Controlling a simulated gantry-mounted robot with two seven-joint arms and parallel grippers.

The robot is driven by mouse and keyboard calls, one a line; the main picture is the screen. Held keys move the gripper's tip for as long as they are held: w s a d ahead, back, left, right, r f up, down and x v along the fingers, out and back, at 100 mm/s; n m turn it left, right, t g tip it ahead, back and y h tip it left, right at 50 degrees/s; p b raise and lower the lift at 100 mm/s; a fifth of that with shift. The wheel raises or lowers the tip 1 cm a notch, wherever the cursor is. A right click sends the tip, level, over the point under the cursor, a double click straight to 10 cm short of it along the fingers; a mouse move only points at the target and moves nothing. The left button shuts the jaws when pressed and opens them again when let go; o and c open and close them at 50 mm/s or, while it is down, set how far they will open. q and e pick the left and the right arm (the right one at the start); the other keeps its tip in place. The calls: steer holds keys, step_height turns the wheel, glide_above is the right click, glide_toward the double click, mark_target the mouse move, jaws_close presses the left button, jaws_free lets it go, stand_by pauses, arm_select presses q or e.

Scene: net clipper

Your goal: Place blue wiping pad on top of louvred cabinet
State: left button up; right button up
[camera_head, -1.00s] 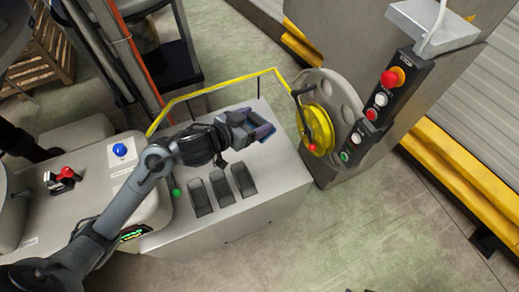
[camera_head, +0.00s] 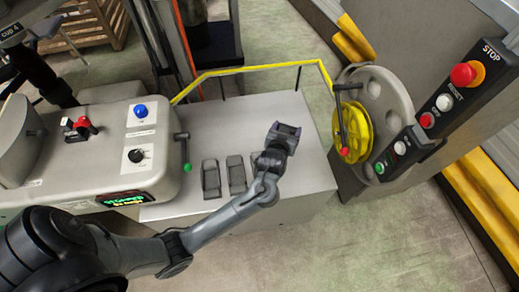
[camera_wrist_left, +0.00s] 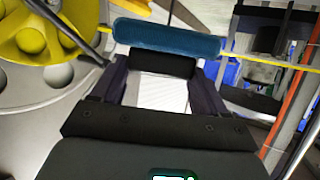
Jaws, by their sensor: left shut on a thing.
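The blue wiping pad (camera_wrist_left: 167,37) lies crosswise at the fingertips of my left gripper (camera_wrist_left: 160,70) in the left wrist view. The gripper is shut on it. In the head view the left gripper (camera_head: 285,130) is over the right part of the grey machine top, and the pad cannot be made out there. A pale ribbed surface (camera_wrist_left: 163,94) shows between the fingers in the left wrist view. I cannot tell whether it belongs to the louvred cabinet. I cannot clearly identify the louvred cabinet in the head view. My right gripper is not in view.
A yellow rail (camera_head: 250,69) runs behind the grey machine top (camera_head: 225,125). A yellow wheel (camera_head: 355,131) with a lever stands right of the gripper, beside a STOP button panel (camera_head: 465,85). Open floor (camera_head: 400,235) shows at lower right.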

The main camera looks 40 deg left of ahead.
arm_select(q)
steer(key=s+d+f+n+y+b, duration=0.1)
steer(key=s+d+f+b, duration=0.25)
steer(key=f, duration=0.55)
steer(key=shift+g+y, duration=0.3)
steer(key=w+a+f+b, duration=0.1)
steer(key=w+a+f, duration=0.1)
steer(key=w+a+f+b, duration=0.1)
steer(key=w+a+f, duration=0.1)
steer(key=w+a, duration=0.1)
steer(key=w+a+f+b, duration=0.1)
steer(key=w+a+f, duration=0.1)
steer(key=w+a, duration=0.1)
steer(key=shift+w+a+f, duration=0.1)
steer(key=shift+w+f, duration=0.1)
steer(key=shift+f+b, duration=0.8)
steer(key=shift+f, duration=1.15)
steer(key=shift+f, duration=0.1)
